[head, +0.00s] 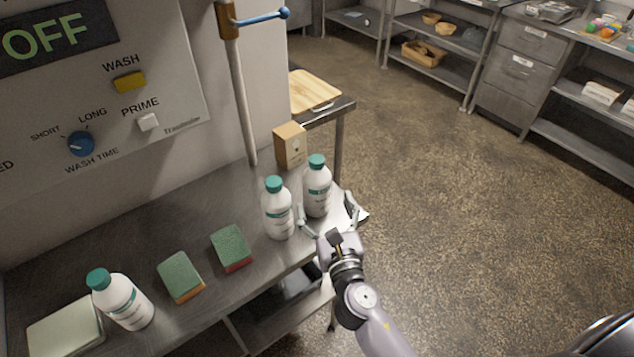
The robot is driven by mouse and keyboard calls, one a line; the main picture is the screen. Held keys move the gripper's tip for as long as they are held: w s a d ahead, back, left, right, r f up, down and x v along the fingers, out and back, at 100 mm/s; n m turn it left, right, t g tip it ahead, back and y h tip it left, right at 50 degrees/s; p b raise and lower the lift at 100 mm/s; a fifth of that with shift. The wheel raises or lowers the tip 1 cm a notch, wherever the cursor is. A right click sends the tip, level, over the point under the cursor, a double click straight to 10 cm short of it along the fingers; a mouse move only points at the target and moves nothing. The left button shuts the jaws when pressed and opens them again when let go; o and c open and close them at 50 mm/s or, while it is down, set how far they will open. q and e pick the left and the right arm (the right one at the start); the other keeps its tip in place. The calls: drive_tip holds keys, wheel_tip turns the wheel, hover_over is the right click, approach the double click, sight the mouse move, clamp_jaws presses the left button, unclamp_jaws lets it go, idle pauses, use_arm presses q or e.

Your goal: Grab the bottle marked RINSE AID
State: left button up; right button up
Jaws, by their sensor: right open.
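Three white bottles with teal caps stand upright on the steel counter (205,215). One bottle (317,190) is at the counter's right end, a second bottle (277,212) is just left of it, and a third bottle (124,302) is at the near left. Their labels are too small to read, so I cannot tell which is marked RINSE AID. My right gripper (326,206) is open and empty, its fingers spread on the near side of the right-end bottle. Whether they touch it I cannot tell. My left gripper is not in view.
Two green sponges (231,247) (180,275) and a pale block (66,332) lie on the counter. A small cardboard box (290,146) stands behind the right-end bottle. A pole (240,95) with a blue lever rises at the back. The floor to the right is clear.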

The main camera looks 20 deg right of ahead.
sight(320, 193)
drive_tip(key=shift+w, duration=1.25)
drive_tip(key=w, duration=0.2)
drive_tip(key=w+p, duration=0.1)
drive_tip(key=w, duration=0.1)
drive_tip(key=shift+w+d+r, duration=0.15)
drive_tip(key=shift+r, duration=0.05)
drive_tip(key=shift+w, duration=0.35)
drive_tip(key=shift+s, duration=0.1)
drive_tip(key=shift+c, duration=0.8)
drive_tip(key=c, duration=1.6)
drive_tip(key=shift+r, duration=0.1)
clamp_jaws()
drive_tip(key=shift+p, duration=0.3)
